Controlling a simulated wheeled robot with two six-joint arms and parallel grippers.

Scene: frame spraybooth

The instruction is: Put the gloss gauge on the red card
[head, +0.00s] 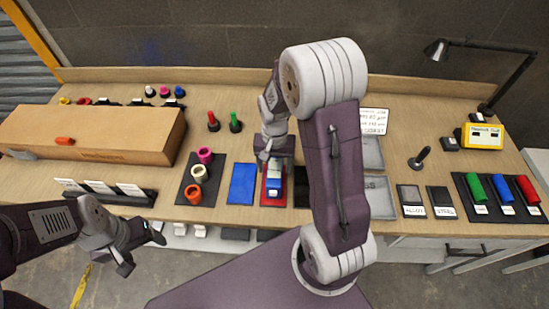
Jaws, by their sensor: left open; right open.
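A small blue device with a whitish part (274,184), which looks like the gloss gauge, rests on the red card (274,203) near the front middle of the bench. Red shows around it. My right gripper (268,160) is open and points down at the back edge of the red card, just behind and above the device. I cannot tell whether its fingers touch it. My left gripper (142,250) is open and empty, in front of the bench at the lower left.
A blue card (242,184) lies left of the red card. A dark card (302,194) to its right is partly hidden by my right arm. Rings stand on a black mat (184,188). A cardboard box (90,133) fills the left. A lamp (480,60) stands at the back right.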

